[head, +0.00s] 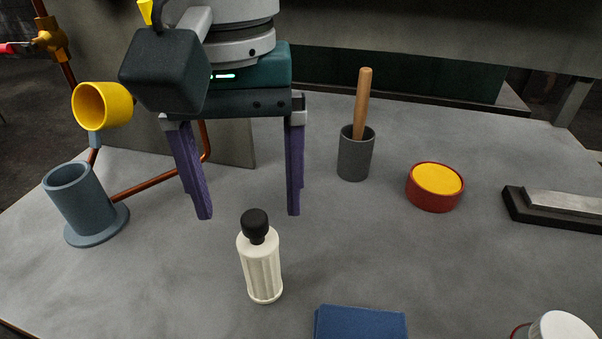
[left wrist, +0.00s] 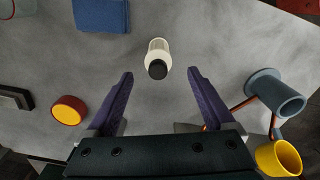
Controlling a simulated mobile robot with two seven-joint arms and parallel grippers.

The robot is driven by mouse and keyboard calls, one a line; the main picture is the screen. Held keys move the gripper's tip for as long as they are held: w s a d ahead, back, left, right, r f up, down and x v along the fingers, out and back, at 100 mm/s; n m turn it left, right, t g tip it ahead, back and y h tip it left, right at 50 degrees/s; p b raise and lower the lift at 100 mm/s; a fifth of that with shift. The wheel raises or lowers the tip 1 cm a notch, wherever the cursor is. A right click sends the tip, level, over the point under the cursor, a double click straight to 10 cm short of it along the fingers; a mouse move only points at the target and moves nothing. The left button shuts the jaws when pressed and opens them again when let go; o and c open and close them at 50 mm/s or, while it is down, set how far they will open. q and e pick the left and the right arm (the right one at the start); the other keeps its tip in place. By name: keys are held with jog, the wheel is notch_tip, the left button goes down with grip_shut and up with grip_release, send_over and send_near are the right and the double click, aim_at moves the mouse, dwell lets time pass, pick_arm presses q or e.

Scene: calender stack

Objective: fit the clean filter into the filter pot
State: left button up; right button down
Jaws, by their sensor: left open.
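The clean filter (head: 261,268) is a cream ribbed cylinder with a black knob on top, standing upright on the grey bench in the head view. It also shows in the left wrist view (left wrist: 159,48), ahead of the fingertips. The filter pot (head: 82,206) is a blue-grey open cylinder on a round flange at the left. The pot also shows in the left wrist view (left wrist: 276,95) at the right. My left gripper (head: 251,214) is open and empty, its purple fingers pointing down above the bench behind the filter. My right gripper is not in view.
A yellow cup-shaped part (head: 101,106) hangs above the pot, near copper pipes (head: 150,184). A grey holder with a wooden handle (head: 355,154), a red-and-yellow tin (head: 435,187), a sharpening-stone-like block (head: 558,206), a blue cloth (head: 360,324) and a white-topped container (head: 562,327) stand right.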

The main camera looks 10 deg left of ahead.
aim_at(253, 216)
pick_arm(q)
notch_tip(253, 216, down, 4)
jog(key=shift+d+f, duration=0.1)
jog(key=shift+f, duration=0.15)
grip_shut()
dwell(0.6)
